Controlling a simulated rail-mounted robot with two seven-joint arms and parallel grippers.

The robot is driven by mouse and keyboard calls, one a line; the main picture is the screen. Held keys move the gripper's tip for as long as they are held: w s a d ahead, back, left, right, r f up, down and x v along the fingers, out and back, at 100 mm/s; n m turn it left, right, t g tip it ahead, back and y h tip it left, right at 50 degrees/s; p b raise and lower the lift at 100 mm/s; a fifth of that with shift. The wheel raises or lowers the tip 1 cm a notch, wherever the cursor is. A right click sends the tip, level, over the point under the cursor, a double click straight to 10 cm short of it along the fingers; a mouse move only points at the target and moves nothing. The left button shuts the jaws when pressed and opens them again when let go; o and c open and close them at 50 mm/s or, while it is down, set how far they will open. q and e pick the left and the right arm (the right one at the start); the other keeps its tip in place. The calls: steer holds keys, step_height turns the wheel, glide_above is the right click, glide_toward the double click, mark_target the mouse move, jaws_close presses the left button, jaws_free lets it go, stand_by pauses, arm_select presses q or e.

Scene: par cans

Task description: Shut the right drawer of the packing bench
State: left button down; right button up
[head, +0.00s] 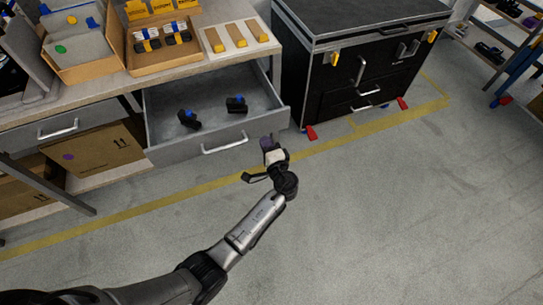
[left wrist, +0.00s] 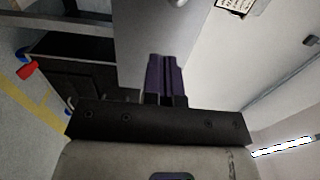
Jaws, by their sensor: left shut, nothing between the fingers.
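The right drawer (head: 215,138) of the packing bench stands pulled out, its grey front with a bar handle (head: 224,145) facing the floor aisle. My left gripper (head: 267,142) is shut and empty, just in front of the right end of the drawer front, to the right of the handle. In the left wrist view, its purple fingers (left wrist: 164,70) are together before a grey panel (left wrist: 150,38), which looks like the drawer front. I cannot tell whether they touch it. My right gripper is not in view.
The bench's left drawer (head: 60,128) is shut. Cardboard boxes (head: 108,150) sit below the bench. A black cabinet (head: 365,75) with red feet stands close to the right of the open drawer. The floor (head: 400,200) in front is clear.

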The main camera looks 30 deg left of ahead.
mark_target(258, 128)
arm_select(q)
steer(key=b+x, duration=0.1)
steer(key=x, duration=0.3)
steer(key=shift+f, duration=0.1)
steer(key=shift+w+a, duration=0.25)
steer(key=shift+a, duration=0.1)
